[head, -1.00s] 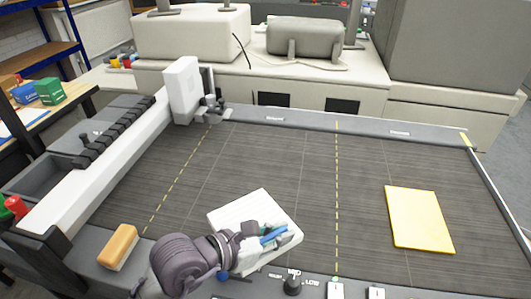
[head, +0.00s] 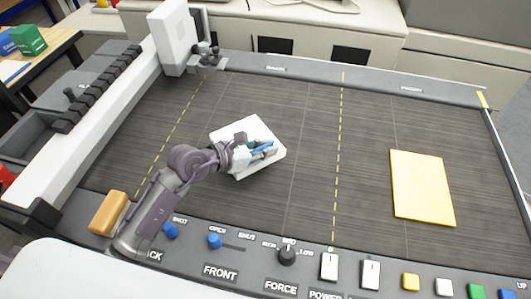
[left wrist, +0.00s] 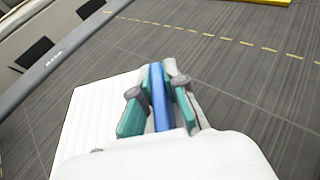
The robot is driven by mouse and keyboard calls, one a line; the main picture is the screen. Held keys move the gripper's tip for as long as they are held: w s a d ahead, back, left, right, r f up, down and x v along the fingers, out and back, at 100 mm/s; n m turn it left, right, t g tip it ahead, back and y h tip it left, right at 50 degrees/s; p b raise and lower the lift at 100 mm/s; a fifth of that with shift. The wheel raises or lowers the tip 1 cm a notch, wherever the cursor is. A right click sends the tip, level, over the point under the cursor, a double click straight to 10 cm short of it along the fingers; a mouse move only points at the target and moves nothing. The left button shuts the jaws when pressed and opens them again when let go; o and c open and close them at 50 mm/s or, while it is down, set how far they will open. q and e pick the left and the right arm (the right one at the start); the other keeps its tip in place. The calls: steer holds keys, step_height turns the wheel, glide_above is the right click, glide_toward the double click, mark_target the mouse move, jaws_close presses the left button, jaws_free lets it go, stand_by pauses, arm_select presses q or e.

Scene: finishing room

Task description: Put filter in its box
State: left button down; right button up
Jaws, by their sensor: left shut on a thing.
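A white, square, finely ribbed slab, which looks like the filter (head: 231,131), shows over the dark grooved bed. It also shows in the left wrist view (left wrist: 90,118). My left gripper (head: 262,151) is shut at its right-hand part, with green finger pads on both sides of a blue bar (left wrist: 159,98). I cannot tell whether the slab touches the bed or hangs just above it. I cannot make out which thing is its box. My right gripper is not in view.
A yellow sheet (head: 422,188) lies on the bed at right. A tan block (head: 109,213) sits at the bed's front left, near my left arm. Knobs and switches line the front panel (head: 221,272). A white gantry (head: 176,40) stands at back left. A green box (head: 30,41) is on a left bench.

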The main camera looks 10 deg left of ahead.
arm_select(q)
steer(key=shift+w+a+f, duration=0.1)
steer(key=shift+w+a, duration=0.05)
steer(key=shift+w, duration=0.1)
steer(key=shift+f+p, duration=0.3)
steer(key=shift+f, duration=1.7)
steer(key=shift+f, duration=0.1)
steer(key=c, duration=1.2)
jaws_free()
